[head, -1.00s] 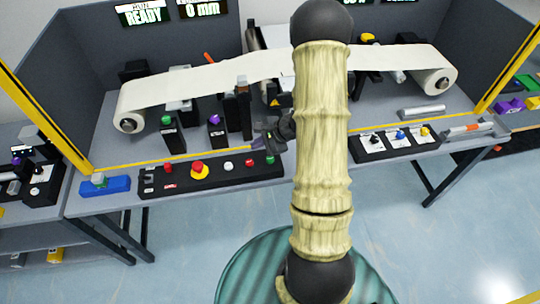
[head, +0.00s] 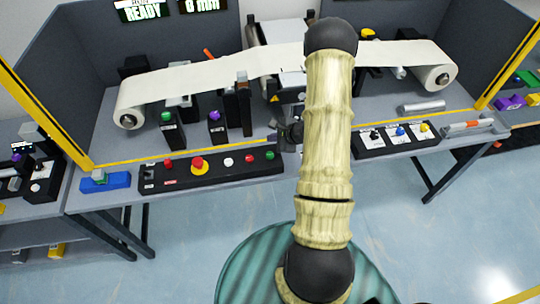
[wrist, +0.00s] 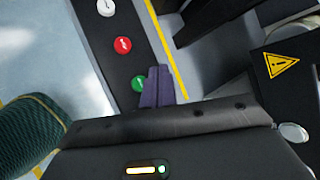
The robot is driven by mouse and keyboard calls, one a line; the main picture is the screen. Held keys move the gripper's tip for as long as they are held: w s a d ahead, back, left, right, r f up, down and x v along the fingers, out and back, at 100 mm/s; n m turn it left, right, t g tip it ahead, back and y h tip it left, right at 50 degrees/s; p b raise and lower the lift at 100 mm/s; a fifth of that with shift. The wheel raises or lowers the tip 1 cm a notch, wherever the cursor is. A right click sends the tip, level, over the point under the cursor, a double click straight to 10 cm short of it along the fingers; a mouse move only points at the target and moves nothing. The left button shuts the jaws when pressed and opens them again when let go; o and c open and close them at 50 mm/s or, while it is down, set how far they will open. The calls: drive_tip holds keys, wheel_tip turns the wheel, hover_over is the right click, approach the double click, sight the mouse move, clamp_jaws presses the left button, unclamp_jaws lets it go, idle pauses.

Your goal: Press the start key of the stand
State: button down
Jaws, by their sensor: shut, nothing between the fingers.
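A black key panel (head: 215,173) lies along the table's front edge. It bears a red key, a yellow-and-red mushroom button (head: 197,165), a white key (head: 228,162), a red key (head: 249,158) and, at its right end, a green key (head: 270,155). The wrist view also shows the green key (wrist: 138,84), the red key (wrist: 123,45) and the white key (wrist: 106,8). My gripper (wrist: 158,86) is shut and empty. Its purple fingertips lie right beside the green key in the wrist view, partly over its edge. I cannot tell whether they touch it.
A paper web (head: 205,74) runs between two rolls behind the panel. Black posts with a green cap (head: 167,117) and a purple cap (head: 214,115) stand behind it. A second panel (head: 397,140) with switches lies right of my arm. A blue block (head: 105,182) sits left.

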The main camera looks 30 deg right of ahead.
drive_tip(key=b, duration=0.2)
hover_over(273, 156)
wheel_tip(273, 156, down, 5)
drive_tip(key=shift+w+r, duration=0.15)
drive_tip(key=shift+f+b, duration=0.95)
drive_tip(key=shift+b, duration=0.25)
drive_tip(key=shift+f+b, duration=0.8)
drive_tip(key=shift+b, duration=0.85)
idle(1.6)
idle(0.3)
drive_tip(key=shift+r, duration=0.85)
drive_tip(key=shift+r, duration=0.15)
drive_tip(key=shift+r+p, duration=1.1)
drive_tip(key=shift+r, duration=1.25)
drive_tip(key=shift+a, duration=0.1)
